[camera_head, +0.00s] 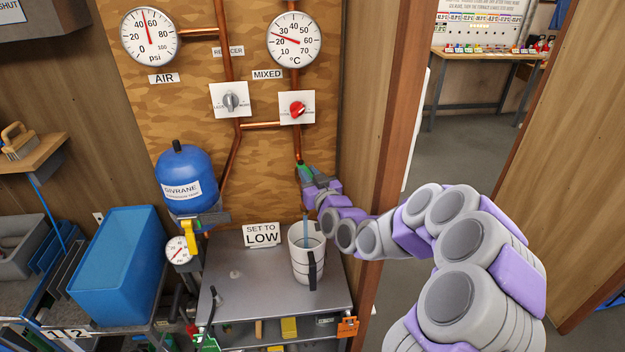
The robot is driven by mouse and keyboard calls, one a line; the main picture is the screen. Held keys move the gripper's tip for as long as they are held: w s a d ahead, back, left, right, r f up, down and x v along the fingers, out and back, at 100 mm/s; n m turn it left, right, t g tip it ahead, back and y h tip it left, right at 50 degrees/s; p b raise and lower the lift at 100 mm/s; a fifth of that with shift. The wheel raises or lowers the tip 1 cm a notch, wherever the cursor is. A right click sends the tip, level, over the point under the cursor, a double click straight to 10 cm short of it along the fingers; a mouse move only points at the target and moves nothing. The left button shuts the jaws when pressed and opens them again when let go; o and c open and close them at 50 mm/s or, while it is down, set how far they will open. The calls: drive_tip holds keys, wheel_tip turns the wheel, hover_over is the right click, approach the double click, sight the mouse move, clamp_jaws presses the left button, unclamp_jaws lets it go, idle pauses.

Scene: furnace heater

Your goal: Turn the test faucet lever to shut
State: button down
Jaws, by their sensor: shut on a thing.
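The test faucet's green lever (303,170) is at the lower end of the right copper pipe, in front of the wooden board. My gripper (306,173) reaches in from the right and is shut on the lever. The fingers and the faucet body overlap, so the exact grip and the lever's angle are hard to see. A thin blue stream of water (306,226) runs down below the faucet into a white cup-like container (297,262) with a dark handle. The container stands upright on the grey table (240,282).
A "SET TO LOW" sign (261,235) stands left of the container. Above are a red knob (298,108), a grey knob (231,102) and two gauges. A blue tank (186,178) hangs at left. A wooden door post (392,130) rises close behind my arm.

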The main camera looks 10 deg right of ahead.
drive_tip(key=shift+a+r, duration=0.2)
drive_tip(key=shift+r, duration=0.2)
drive_tip(key=c, duration=1.3)
unclamp_jaws()
drive_tip(key=shift+d, duration=0.2)
drive_tip(key=shift+o, duration=0.9)
drive_tip(key=shift+d, duration=0.1)
drive_tip(key=shift+o, duration=0.6)
drive_tip(key=shift+f, duration=0.2)
drive_tip(key=shift+s+f, duration=0.1)
